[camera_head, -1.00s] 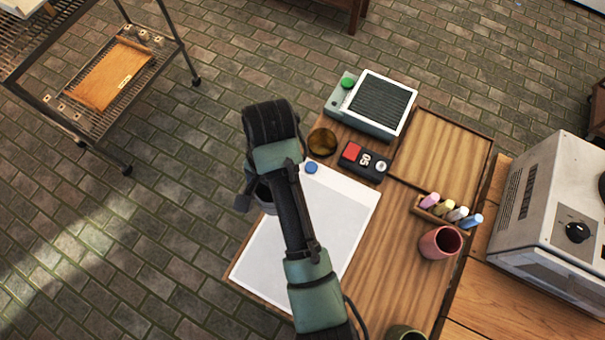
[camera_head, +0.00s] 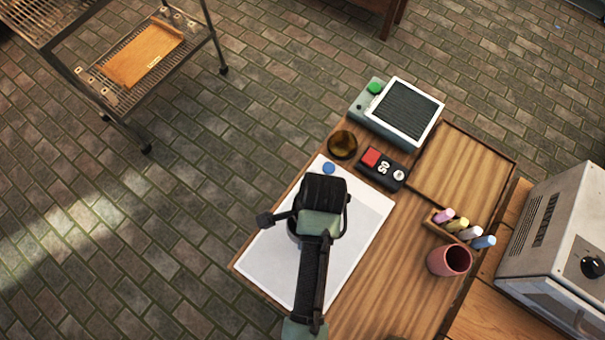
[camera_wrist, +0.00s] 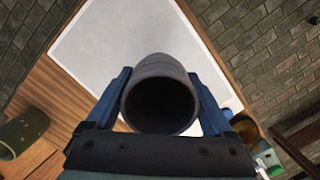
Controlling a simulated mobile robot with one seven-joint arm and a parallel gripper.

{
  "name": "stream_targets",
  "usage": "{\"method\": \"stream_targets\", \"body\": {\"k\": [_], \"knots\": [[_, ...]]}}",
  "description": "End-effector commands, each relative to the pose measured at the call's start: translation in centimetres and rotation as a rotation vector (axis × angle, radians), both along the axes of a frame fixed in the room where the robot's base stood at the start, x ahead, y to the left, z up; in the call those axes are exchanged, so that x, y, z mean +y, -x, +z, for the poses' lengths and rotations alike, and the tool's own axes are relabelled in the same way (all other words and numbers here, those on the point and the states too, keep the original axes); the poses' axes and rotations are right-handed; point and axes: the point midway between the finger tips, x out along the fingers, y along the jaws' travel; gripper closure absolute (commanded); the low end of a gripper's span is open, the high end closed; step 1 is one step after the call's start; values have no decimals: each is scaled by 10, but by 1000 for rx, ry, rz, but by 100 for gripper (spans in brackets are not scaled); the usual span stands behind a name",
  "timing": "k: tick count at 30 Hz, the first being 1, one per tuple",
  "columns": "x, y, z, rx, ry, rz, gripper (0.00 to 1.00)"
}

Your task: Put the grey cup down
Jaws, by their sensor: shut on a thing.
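The grey cup (camera_wrist: 160,98) is between the two blue fingers of my gripper (camera_wrist: 160,84) in the wrist view, its dark open mouth facing the camera. My gripper is shut on it. Beyond the cup lies the white sheet (camera_wrist: 105,40) on the wooden table. In the head view my wrist is over the middle of the white sheet (camera_head: 262,257) and hides most of the cup and fingers. I cannot tell whether the cup's base touches the sheet.
An amber bowl (camera_head: 342,144), a blue disc (camera_head: 328,168) and a black box with a red button (camera_head: 382,168) sit beyond the sheet. A pink cup (camera_head: 449,261) and a chalk holder (camera_head: 447,229) stand to the right. A green cup (camera_wrist: 22,132) shows in the wrist view.

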Motion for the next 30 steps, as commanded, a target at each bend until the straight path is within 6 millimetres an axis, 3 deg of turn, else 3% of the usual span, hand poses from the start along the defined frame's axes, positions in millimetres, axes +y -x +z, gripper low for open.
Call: {"method": "stream_targets", "body": {"k": [10, 23, 24, 26, 30], "knots": [[0, -1, -41, -1, 1, 2, 93], [0, -1, -48, -3, 1, 3, 93], [0, -1, -48, -1, 1, 2, 8], [0, -1, -48, -1, 1, 2, 0], [0, -1, -48, -1, 1, 2, 0]]}}
